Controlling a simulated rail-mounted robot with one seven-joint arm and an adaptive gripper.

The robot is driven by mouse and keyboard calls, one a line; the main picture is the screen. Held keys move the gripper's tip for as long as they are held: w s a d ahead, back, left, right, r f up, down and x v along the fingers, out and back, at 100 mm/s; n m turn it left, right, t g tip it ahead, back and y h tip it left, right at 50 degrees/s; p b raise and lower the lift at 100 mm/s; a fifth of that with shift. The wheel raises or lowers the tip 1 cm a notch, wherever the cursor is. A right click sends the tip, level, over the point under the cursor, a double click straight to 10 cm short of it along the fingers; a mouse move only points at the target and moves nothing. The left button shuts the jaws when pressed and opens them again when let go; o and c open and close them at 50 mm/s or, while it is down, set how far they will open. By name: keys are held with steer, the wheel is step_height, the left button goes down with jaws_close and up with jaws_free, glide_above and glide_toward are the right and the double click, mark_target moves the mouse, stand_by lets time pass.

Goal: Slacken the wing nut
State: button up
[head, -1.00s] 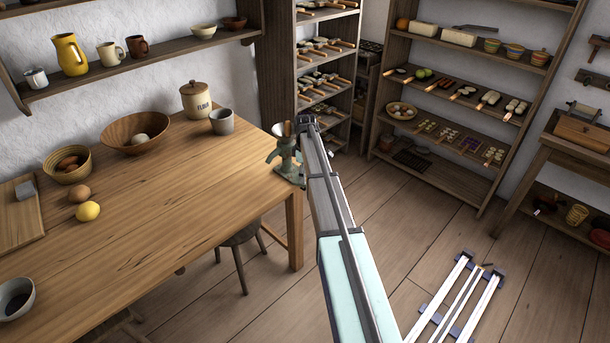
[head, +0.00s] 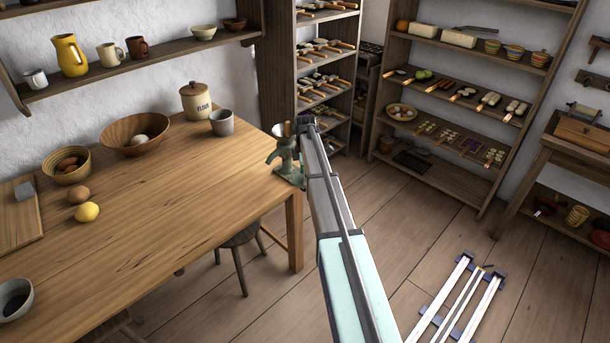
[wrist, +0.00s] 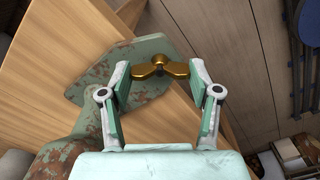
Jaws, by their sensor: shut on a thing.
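The brass wing nut (wrist: 158,67) shows in the wrist view, its two wings spread left and right in front of a worn green cast body (wrist: 150,50) with rust patches. My gripper (wrist: 160,72) has one finger at each wing end and is shut on the wing nut. In the head view the green grinder (head: 287,160) with a hopper on top stands at the right corner of the table. My arm reaches to it from the right and hides the wing nut and the fingers there.
The wooden table (head: 150,220) holds a flour jar (head: 196,101), a grey cup (head: 222,122), bowls, eggs and a lemon, all left of the grinder. A stool (head: 238,240) stands under the table edge. Open floor lies to the right, before the shelves (head: 450,175).

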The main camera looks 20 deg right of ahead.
steer(key=shift+s+f, duration=0.1)
steer(key=o, duration=1.2)
steer(key=shift+c, duration=0.2)
steer(key=shift+m, duration=0.3)
